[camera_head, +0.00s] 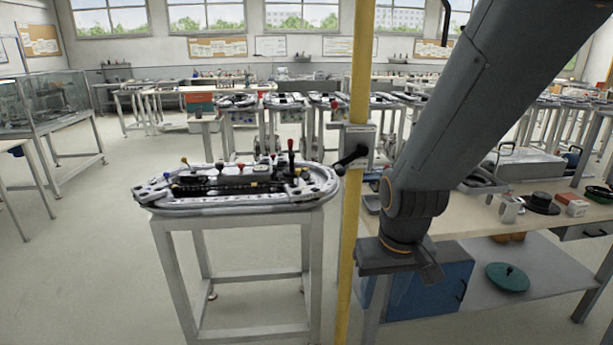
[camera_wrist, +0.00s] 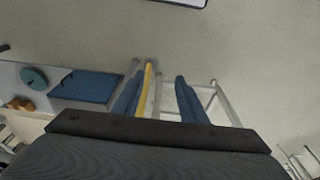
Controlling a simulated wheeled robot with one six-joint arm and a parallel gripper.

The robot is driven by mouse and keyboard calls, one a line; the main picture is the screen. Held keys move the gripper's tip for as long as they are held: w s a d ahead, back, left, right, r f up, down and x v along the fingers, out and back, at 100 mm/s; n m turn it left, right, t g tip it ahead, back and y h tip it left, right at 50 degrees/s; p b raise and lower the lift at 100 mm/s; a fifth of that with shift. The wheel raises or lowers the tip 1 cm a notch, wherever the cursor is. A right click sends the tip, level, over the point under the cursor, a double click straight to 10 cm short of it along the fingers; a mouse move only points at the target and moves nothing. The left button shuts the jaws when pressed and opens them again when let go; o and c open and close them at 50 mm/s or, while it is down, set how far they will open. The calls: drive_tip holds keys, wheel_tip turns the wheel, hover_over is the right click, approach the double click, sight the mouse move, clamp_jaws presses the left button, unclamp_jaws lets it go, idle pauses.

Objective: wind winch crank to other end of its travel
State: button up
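The winch crank (camera_head: 350,159) is a black handle on a grey winch box (camera_head: 359,143), fixed to a yellow post (camera_head: 351,225). In the head view its arm slopes down to the left from the hub to a dark knob. My gripper shows in the wrist view (camera_wrist: 157,86) as two blue fingers, wide apart with nothing held between them. The yellow post also appears between the fingers in the wrist view (camera_wrist: 146,86); its distance from them cannot be told.
A ring track on a grey stand (camera_head: 237,201) is left of the post. A workbench (camera_head: 470,232) with small items, a blue cabinet (camera_head: 430,288) and a green disc (camera_head: 507,277) on its lower shelf are at the right. Open floor (camera_head: 90,270) lies at the left.

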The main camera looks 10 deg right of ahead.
drive_tip(key=w+a+f+t+b, duration=0.1)
drive_tip(key=w+t+b, duration=0.2)
drive_tip(key=w, duration=0.5)
drive_tip(key=n+t+b, duration=0.3)
drive_tip(key=t+b, duration=1)
approach(342, 173)
drive_tip(key=w, duration=0.4)
drive_tip(key=shift+w+a+p, duration=0.1)
drive_tip(key=shift+w+p, duration=0.45)
drive_tip(key=shift+w, duration=3.25)
clamp_jaws()
